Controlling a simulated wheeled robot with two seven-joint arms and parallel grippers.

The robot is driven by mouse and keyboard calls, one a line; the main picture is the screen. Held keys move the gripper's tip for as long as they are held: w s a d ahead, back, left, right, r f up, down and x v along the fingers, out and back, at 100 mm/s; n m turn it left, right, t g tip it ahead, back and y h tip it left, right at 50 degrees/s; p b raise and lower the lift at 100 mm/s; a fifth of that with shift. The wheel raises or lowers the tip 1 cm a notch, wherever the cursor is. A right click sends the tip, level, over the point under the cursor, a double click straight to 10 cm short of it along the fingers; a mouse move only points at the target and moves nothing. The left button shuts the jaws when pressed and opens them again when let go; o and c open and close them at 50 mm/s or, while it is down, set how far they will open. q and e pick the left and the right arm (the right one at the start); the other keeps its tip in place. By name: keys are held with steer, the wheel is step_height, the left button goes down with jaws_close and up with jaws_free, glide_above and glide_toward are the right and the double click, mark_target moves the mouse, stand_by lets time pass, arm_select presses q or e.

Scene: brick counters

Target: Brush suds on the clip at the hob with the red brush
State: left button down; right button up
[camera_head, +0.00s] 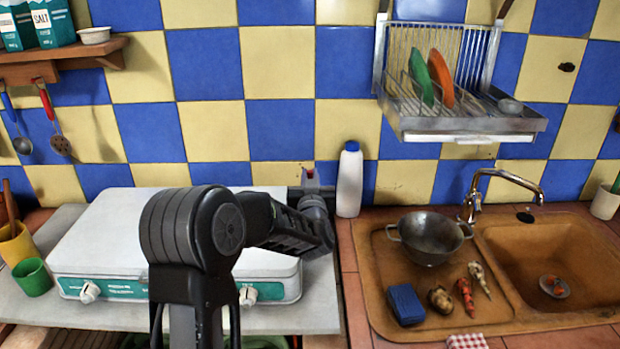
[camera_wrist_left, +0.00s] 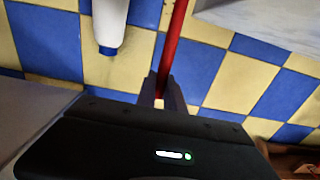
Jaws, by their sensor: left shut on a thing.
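My left gripper (camera_head: 312,190) is beyond the right rear corner of the white hob (camera_head: 110,235), just left of a white bottle. In the left wrist view the gripper (camera_wrist_left: 163,92) is shut on the red handle of the brush (camera_wrist_left: 174,42). A small red bit of the brush (camera_head: 311,174) shows above the gripper in the head view. The brush's bristles are not visible. I cannot make out the clip or any suds; my left arm covers part of the hob and its right rear side. My right gripper is not in view.
The white bottle (camera_head: 349,180) stands close to the right of my left gripper. A metal colander (camera_head: 430,238), blue sponge (camera_head: 405,304) and vegetables lie on the brown sink (camera_head: 375,290). A dish rack (camera_head: 440,125) hangs above. A green cup (camera_head: 33,278) stands left.

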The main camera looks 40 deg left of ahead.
arm_select(q)
steer(key=shift+s+d+f, duration=0.1)
steer(key=shift+s, duration=0.05)
steer(key=shift+s+d, duration=0.15)
steer(key=shift+s, duration=0.05)
steer(key=shift+w+a+b, duration=0.25)
steer(key=shift+w+b, duration=0.1)
steer(key=shift+b, duration=0.1)
stand_by(0.4)
steer(key=shift+s+d, duration=0.1)
steer(key=shift+s+d, duration=0.15)
steer(key=shift+s, duration=0.1)
steer(key=shift+w+a+b, duration=0.25)
steer(key=shift+w+b, duration=0.1)
steer(key=shift+b, duration=0.05)
stand_by(0.5)
